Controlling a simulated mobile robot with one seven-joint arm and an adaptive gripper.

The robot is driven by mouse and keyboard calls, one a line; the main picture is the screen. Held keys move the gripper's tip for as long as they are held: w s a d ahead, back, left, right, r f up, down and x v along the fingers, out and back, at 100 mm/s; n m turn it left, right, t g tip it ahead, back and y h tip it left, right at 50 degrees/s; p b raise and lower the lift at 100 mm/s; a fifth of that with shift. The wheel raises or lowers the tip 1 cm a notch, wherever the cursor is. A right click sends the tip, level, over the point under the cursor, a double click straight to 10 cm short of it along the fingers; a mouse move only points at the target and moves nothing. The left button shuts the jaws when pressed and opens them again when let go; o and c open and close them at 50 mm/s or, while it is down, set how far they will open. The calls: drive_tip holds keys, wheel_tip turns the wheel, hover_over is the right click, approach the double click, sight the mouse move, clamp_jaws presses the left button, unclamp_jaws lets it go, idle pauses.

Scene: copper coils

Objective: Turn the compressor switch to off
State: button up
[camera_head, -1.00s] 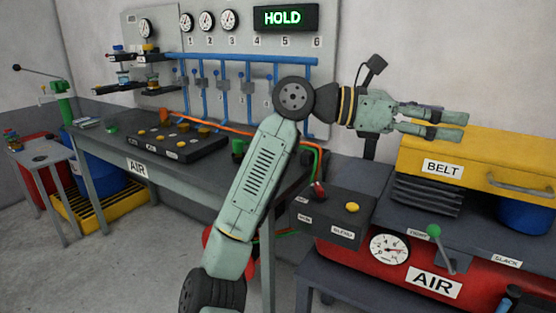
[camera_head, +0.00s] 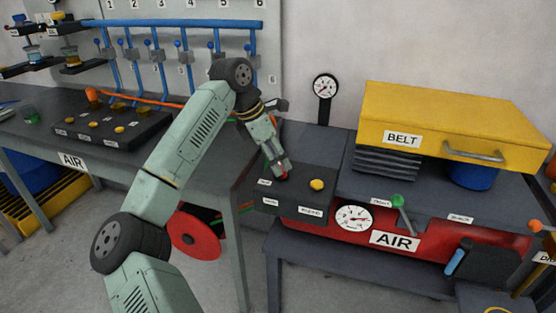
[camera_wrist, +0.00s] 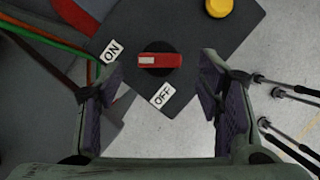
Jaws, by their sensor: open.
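The red compressor switch (camera_wrist: 160,60) sits on a black round base on the dark control box (camera_wrist: 215,50). Its white-marked end points left, towards the ON label (camera_wrist: 112,51). The OFF label (camera_wrist: 162,95) lies below the switch in the wrist view. My gripper (camera_wrist: 160,75) is open, with one finger on each side of the switch and a gap to both; I see no contact. In the head view, my gripper (camera_head: 275,162) points down over the box (camera_head: 300,206), and partly hides the switch.
A yellow button (camera_head: 317,184) is on the same box. The yellow BELT cover (camera_head: 455,120), a gauge (camera_head: 353,217) and a green-knobbed lever (camera_head: 398,202) are to the right. The workbench (camera_head: 120,165) is on the left. Orange and green hoses (camera_wrist: 50,35) run beside the box.

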drive_tip(key=shift+p+x, duration=0.3)
drive_tip(key=shift+x, duration=1.3)
drive_tip(key=c, duration=1.2)
drive_tip(key=shift+o, duration=0.2)
